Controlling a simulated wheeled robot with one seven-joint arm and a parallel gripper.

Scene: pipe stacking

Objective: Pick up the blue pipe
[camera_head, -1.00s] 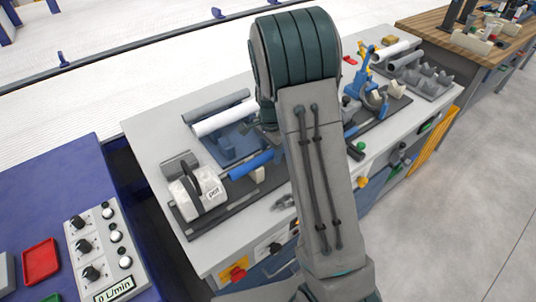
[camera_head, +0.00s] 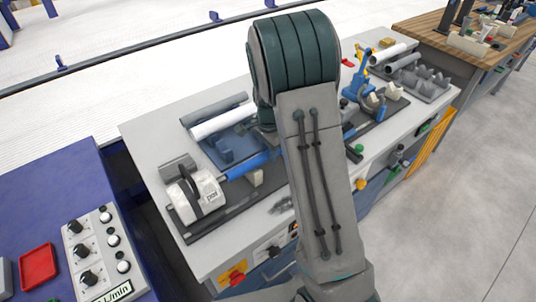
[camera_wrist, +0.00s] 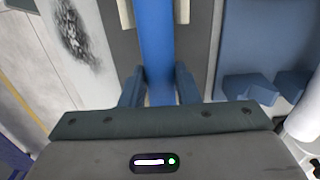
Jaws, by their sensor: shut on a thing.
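The blue pipe (camera_head: 246,166) lies level over the grey fixture on the bench, its left end at the white round unit (camera_head: 195,194). In the wrist view the blue pipe (camera_wrist: 157,45) runs straight away from my gripper (camera_wrist: 160,80). The two fingers stand on either side of the pipe, shut on it. In the head view my arm hides the right part of the pipe and most of my gripper. I cannot tell whether the pipe is clear of its supports.
A blue holder (camera_head: 226,147) with a white pipe (camera_head: 222,122) and a grey pipe (camera_head: 214,108) sits behind the blue pipe. A blue clamp device (camera_head: 362,85) stands to the right of my arm. Bare bench top shows at the left (camera_head: 150,140).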

